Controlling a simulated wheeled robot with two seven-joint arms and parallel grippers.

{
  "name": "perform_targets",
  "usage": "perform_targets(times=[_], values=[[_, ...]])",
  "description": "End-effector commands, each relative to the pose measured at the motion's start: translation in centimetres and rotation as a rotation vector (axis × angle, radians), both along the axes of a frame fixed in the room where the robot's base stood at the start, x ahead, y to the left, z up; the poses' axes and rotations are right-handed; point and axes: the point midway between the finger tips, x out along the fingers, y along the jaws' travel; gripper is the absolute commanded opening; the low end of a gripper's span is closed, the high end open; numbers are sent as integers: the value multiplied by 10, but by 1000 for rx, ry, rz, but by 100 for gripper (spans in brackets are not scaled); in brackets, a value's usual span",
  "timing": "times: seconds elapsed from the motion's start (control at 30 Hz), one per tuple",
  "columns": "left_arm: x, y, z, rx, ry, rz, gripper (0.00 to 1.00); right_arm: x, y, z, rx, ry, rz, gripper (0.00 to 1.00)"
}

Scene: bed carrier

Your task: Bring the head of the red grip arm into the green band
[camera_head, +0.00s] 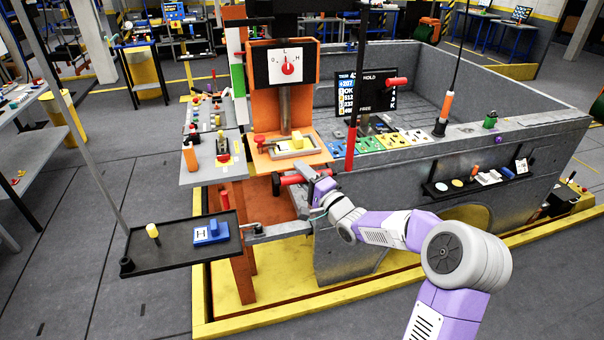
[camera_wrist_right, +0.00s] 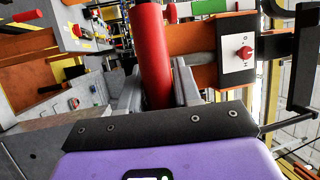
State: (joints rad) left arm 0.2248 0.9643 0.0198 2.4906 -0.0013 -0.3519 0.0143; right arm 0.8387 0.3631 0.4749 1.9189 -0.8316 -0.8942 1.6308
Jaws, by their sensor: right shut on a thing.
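The red grip (camera_head: 292,179) lies roughly level in front of the orange stand, with a dark piece at its left end. In the right wrist view the red grip (camera_wrist_right: 152,50) rises between my fingers. My right gripper (camera_head: 316,187) is shut on it; the fingers (camera_wrist_right: 157,93) show on both sides of it. The green band (camera_head: 238,80) is on an upright white and green strip left of the dial, higher than the grip. A green patch (camera_wrist_right: 210,7) shows at the top of the wrist view. I cannot tell which part is the arm's head. My left gripper is not in view.
A thin red and black pole (camera_head: 351,140) stands just right of the grip. A black tray (camera_head: 178,262) juts out at lower left. A grey walled bin (camera_head: 425,215) is at right.

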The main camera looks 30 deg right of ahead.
Motion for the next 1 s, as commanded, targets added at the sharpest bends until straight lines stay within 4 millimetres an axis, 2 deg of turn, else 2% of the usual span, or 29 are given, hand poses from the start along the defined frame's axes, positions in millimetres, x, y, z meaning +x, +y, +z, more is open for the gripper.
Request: perform_targets(times=[0.17, 0.43, 0.53, 0.63, 0.87, 0.9, 1.0], values=[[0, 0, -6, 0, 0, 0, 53, 0, 0, -9, -2, -3, 1, 0], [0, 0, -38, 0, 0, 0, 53, 0, 0, -63, 0, 1, 1, 0], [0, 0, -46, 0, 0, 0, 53, 0, 0, -78, -1, 0, 2, 0], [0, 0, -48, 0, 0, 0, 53, 0, 0, -82, -2, -2, 1, 0], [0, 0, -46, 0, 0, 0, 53, 0, 0, -77, -4, -8, 1, 0], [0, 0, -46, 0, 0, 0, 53, 0, 0, -77, -4, -9, 1, 34], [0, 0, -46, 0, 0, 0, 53, 0, 0, -77, -4, -9, 1, 49]])
